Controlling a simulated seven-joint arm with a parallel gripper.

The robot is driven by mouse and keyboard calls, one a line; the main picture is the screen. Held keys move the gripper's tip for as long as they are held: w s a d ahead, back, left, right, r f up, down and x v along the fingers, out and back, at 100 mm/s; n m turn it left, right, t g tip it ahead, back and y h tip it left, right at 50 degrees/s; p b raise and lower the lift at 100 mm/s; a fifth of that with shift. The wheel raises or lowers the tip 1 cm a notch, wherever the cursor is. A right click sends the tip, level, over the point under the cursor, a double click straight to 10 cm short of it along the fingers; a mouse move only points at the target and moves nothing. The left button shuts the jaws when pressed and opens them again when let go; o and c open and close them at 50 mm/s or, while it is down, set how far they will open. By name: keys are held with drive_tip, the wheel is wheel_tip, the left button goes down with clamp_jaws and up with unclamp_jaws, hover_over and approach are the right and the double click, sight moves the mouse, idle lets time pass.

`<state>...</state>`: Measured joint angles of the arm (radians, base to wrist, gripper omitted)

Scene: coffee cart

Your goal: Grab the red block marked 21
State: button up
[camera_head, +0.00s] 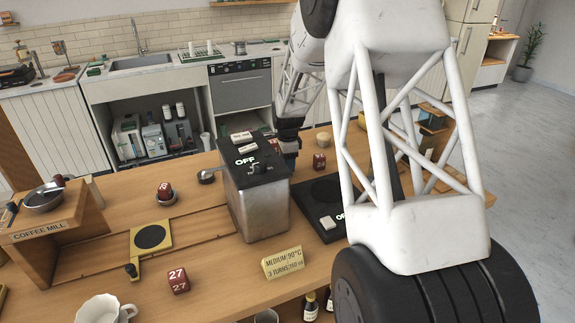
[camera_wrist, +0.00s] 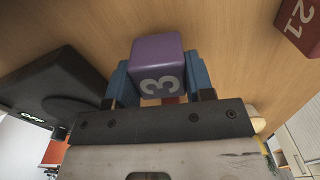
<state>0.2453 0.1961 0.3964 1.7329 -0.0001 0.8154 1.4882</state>
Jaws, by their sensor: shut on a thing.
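A purple block (camera_wrist: 158,65) marked 3 sits between the blue fingers of my gripper (camera_wrist: 160,80) in the wrist view, and the gripper is shut on it. The red block marked 21 (camera_wrist: 300,26) lies on the wooden counter at the upper right of the wrist view, apart from my gripper and cut off by the frame edge. In the head view, my gripper (camera_head: 289,147) is low behind the metal machine, which partly hides it. A red block (camera_head: 319,161) stands just right of it there, its number too small to read.
The metal machine (camera_head: 262,205) marked OFF stands close in front of my gripper. A black plate (camera_head: 312,212) is right of it.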

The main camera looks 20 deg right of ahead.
wheel_tip(320, 180, up, 8)
drive_tip(key=shift+r, duration=0.15)
idle(0.3)
idle(0.5)
drive_tip(key=shift+r, duration=0.55)
wheel_tip(320, 180, up, 19)
drive_tip(key=s+a+n, duration=0.1)
drive_tip(key=s+a, duration=0.2)
drive_tip(key=a, duration=1.2)
drive_tip(key=s+a+n, duration=0.1)
drive_tip(key=s+a, duration=0.1)
drive_tip(key=a, duration=1.3)
wheel_tip(320, 180, down, 12)
